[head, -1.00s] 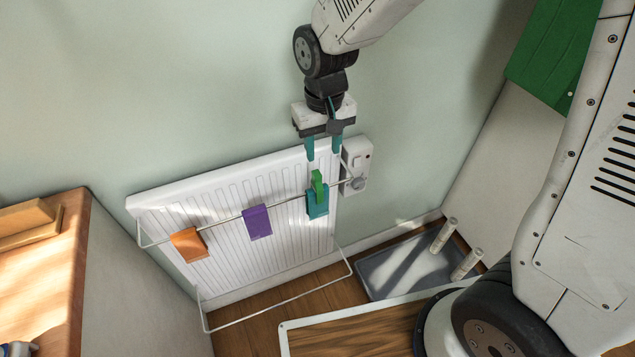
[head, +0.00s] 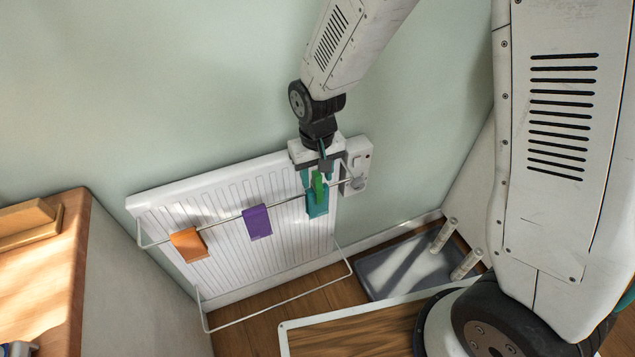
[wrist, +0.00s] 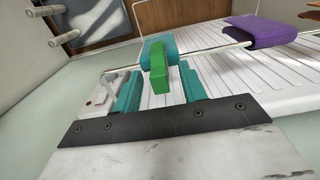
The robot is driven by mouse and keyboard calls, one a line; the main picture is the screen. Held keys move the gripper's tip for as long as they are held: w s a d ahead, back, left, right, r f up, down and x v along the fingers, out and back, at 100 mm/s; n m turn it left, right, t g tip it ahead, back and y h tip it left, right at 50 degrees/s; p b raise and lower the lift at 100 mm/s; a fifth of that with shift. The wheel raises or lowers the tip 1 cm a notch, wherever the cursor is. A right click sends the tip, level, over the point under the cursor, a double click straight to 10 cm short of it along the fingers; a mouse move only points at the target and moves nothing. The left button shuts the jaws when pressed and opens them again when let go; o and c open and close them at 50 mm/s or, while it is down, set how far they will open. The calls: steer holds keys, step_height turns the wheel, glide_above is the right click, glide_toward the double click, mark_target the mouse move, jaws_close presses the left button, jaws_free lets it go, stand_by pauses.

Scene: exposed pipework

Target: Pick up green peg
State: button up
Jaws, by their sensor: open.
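The green peg (head: 318,186) is clipped over a teal cloth (head: 317,204) on the rail of a drying rack in front of the white radiator. In the wrist view the peg (wrist: 159,72) stands upright, with the teal cloth (wrist: 168,45) behind it. My gripper (head: 318,178) is open, just above and around the peg in the head view. In the wrist view the two teal fingers of my gripper (wrist: 162,88) lie on either side of the peg, apart from it. The nearer ends of the fingers are partly hidden by the peg and cloth in the head view.
A purple cloth (head: 257,222) and an orange cloth (head: 188,244) hang further left on the rack rail (head: 225,220). A white switch box (head: 357,160) is on the wall close right of my gripper. A grey tray (head: 395,262) lies on the floor to the right.

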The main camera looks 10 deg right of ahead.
jaws_close()
